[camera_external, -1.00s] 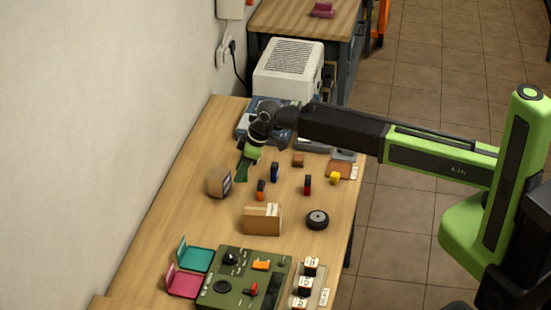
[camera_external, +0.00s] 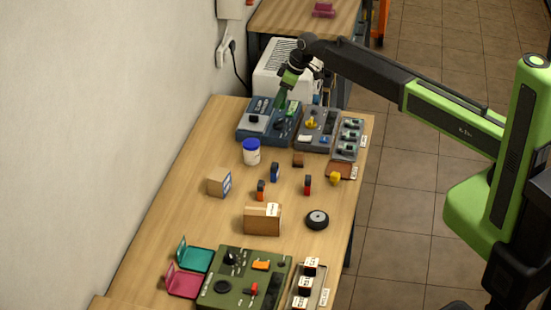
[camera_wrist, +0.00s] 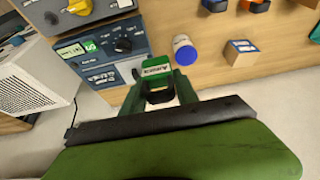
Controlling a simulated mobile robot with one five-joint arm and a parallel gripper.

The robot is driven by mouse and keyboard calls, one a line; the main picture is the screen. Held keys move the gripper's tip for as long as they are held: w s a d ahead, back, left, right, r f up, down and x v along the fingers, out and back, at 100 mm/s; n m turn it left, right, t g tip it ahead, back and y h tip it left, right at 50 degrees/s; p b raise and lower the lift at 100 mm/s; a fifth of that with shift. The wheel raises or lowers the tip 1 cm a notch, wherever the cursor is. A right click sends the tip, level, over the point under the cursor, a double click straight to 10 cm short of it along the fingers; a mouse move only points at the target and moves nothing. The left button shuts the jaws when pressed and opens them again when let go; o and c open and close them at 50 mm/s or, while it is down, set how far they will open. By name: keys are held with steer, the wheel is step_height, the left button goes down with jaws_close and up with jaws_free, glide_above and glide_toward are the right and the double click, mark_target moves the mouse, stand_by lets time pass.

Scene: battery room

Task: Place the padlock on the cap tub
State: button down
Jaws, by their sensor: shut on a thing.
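The padlock appears to be the green block with a white label (camera_wrist: 157,67) between my finger tips in the wrist view. My gripper (camera_wrist: 160,85) is shut on it and holds it up in the air. In the external view my gripper (camera_external: 281,101) is above the blue panel unit at the back of the table; the padlock is too small there to tell apart from the green fingers. The cap tub (camera_external: 251,152) is a white tub with a blue lid, upright on the table, in front and left of my gripper. It also shows in the wrist view (camera_wrist: 184,50), apart from the padlock.
The blue panel unit (camera_external: 256,122) and a grey panel unit (camera_external: 317,127) stand at the back, before a white vented box (camera_external: 270,72). A small carton (camera_external: 219,182), a cardboard holder (camera_external: 262,219) and a black wheel (camera_external: 317,219) stand nearer. Bare table lies left of the tub.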

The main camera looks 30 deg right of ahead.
steer(key=b, duration=0.7)
glide_above(248, 142)
steer(key=f, duration=0.4)
steer(key=d+f, duration=0.1)
steer(key=f, duration=0.2)
steer(key=shift+w, duration=0.1)
steer(key=shift+a+f, duration=0.1)
steer(key=shift+a, duration=0.45)
step_height(248, 142, down, 4)
steer(key=b, duration=0.4)
steer(key=shift+f, duration=0.2)
steer(key=shift+r, duration=0.3)
steer(key=c, duration=1.4)
jaws_free()
steer(key=shift+f, duration=0.25)
steer(key=o, duration=0.5)
steer(key=shift+r, duration=0.2)
steer(key=p+v, duration=1.1)
steer(key=v, duration=0.1)
